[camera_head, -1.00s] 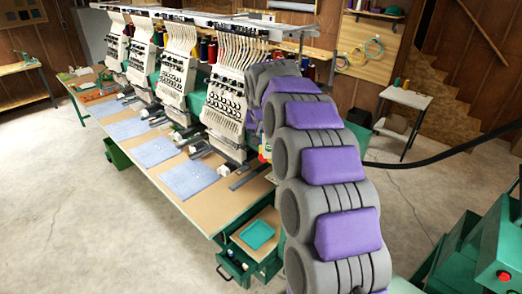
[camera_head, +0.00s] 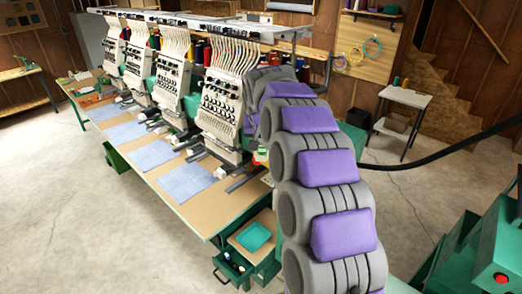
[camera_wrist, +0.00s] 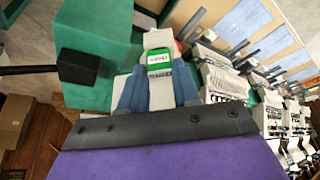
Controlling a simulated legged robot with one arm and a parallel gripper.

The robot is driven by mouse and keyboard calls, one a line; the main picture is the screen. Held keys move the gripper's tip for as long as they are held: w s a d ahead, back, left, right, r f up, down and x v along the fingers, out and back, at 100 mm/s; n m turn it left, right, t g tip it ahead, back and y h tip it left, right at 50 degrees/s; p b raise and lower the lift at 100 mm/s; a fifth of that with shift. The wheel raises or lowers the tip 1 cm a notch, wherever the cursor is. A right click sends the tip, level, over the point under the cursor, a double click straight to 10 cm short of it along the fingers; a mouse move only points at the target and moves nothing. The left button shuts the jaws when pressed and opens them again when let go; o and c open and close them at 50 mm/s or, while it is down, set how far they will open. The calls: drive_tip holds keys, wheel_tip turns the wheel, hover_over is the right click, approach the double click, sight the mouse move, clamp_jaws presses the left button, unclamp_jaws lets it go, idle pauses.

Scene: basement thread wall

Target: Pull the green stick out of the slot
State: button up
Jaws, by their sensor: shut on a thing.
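In the wrist view, the green stick (camera_wrist: 159,60) is a small bright green block with a pale label, seen end-on. My gripper (camera_wrist: 158,72) has its two blue-grey fingers on either side of it and is shut on it. A white part lies around and behind the stick. I cannot tell how much of the stick is in the slot, and the slot itself is hidden.
A row of embroidery machines (camera_head: 224,105) stands on a long table (camera_head: 205,212) left of my arm. An open green drawer (camera_head: 232,265) juts out below the table's near end. A small side table (camera_head: 405,98) stands back right. A green machine (camera_head: 480,250) is at lower right.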

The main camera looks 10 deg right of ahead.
sight(261, 146)
drive_tip(key=shift+d, duration=0.2)
drive_tip(key=shift+a+r, duration=0.1)
drive_tip(key=shift+a, duration=0.1)
drive_tip(key=shift+a+r, duration=0.25)
drive_tip(key=shift+r, duration=0.05)
drive_tip(key=shift+d+r+p, duration=0.15)
drive_tip(key=shift+r+p, duration=0.55)
drive_tip(key=shift+r, duration=0.7)
wheel_tip(261, 146, up, 4)
drive_tip(key=shift+f+p, duration=0.1)
drive_tip(key=shift+p, duration=0.75)
